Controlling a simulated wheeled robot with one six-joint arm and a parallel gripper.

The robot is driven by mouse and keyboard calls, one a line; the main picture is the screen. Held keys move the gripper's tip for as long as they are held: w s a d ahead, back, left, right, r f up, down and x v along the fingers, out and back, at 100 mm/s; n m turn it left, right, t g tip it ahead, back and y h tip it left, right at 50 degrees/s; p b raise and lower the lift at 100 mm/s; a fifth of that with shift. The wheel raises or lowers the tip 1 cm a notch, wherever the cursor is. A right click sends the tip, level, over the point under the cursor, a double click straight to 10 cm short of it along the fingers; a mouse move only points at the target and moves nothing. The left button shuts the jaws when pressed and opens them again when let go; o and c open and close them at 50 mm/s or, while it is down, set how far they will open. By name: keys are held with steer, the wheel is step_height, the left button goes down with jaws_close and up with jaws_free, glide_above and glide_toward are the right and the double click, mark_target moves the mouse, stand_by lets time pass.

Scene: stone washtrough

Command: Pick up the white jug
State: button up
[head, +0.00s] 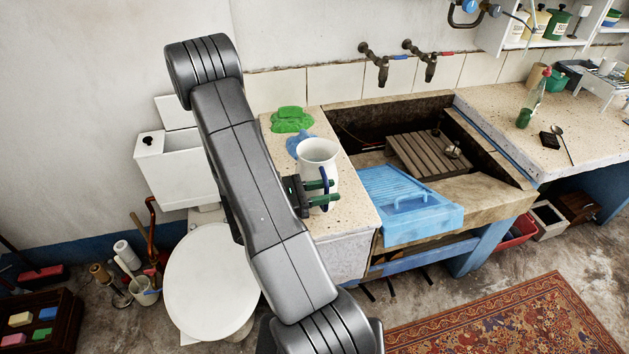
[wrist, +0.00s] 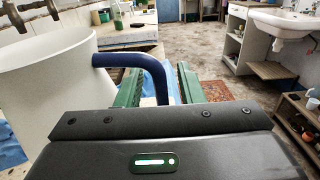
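The white jug (head: 318,158) stands upright on the speckled counter left of the trough. Its blue handle (head: 325,183) faces the near side. In the wrist view the jug's white body (wrist: 45,85) fills the left, and its blue handle (wrist: 135,60) curves across the left finger and down between the fingers. My gripper (head: 326,191) is at the handle, with its green fingers on either side of it. In the wrist view my gripper (wrist: 160,76) is open, with gaps showing beside the handle. The handle's lower end is hidden.
A green cloth (head: 291,120) and a blue cloth (head: 299,146) lie behind the jug on the counter (head: 345,212). A blue washboard-like tray (head: 405,200) lies right of the jug over the trough's front edge. Taps (head: 382,70) hang on the wall behind.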

steer(key=shift+d, duration=0.1)
jaws_close()
steer(key=shift+w+r, duration=0.1)
stand_by(1.3)
